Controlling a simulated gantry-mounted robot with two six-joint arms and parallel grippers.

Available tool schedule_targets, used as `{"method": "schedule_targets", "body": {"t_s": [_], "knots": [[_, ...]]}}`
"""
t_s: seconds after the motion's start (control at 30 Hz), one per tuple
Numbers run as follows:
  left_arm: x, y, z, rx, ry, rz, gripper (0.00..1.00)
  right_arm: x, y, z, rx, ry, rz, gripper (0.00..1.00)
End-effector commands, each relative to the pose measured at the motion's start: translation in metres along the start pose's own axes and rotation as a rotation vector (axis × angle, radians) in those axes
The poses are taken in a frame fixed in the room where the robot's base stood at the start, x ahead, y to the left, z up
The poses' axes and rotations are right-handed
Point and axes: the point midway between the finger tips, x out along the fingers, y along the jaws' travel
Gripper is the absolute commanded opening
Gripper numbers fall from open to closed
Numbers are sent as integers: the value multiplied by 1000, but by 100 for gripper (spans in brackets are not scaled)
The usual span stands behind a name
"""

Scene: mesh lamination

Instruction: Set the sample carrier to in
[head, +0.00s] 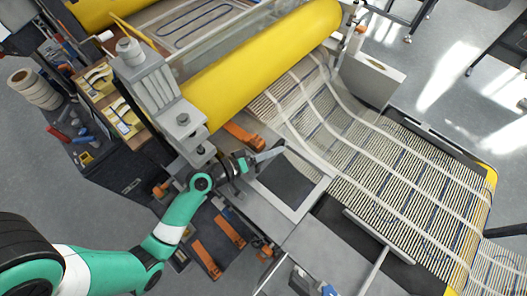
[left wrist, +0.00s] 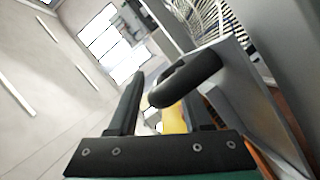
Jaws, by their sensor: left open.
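The sample carrier appears to be the light grey frame (head: 314,196) around a dark square panel, beside the mesh web. My left gripper (head: 260,160) is at the frame's upper left corner. In the left wrist view my left gripper (left wrist: 165,110) is open. A rounded black handle (left wrist: 188,78) shows in front of its fingers, on or beside a grey plate (left wrist: 240,85). I cannot tell whether the fingers touch the handle. My right gripper is not in view.
A large yellow roller (head: 265,62) lies above the frame. The striped mesh (head: 375,160) runs down to the right. A grey machine block (head: 183,130) stands close to my left wrist. A bench with tools (head: 85,130) is at the left.

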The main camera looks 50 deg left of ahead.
Motion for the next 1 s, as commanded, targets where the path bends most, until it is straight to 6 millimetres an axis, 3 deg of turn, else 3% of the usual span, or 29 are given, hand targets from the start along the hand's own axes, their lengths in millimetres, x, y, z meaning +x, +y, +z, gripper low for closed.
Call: {"method": "schedule_targets", "body": {"t_s": [0.23,0.5,0.53,0.6,0.7,1.0], "knots": [[-18,-1,0,-2,3,-2,50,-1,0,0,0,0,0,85],[-88,-3,0,-4,8,-6,50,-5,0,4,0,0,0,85],[-94,2,-3,-5,4,-7,50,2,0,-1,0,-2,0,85],[-102,7,-6,-7,-5,-9,50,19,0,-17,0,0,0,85],[-110,5,-4,-5,-5,-7,50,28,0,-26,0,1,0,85],[-116,0,0,1,0,0,50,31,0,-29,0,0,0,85]]}}
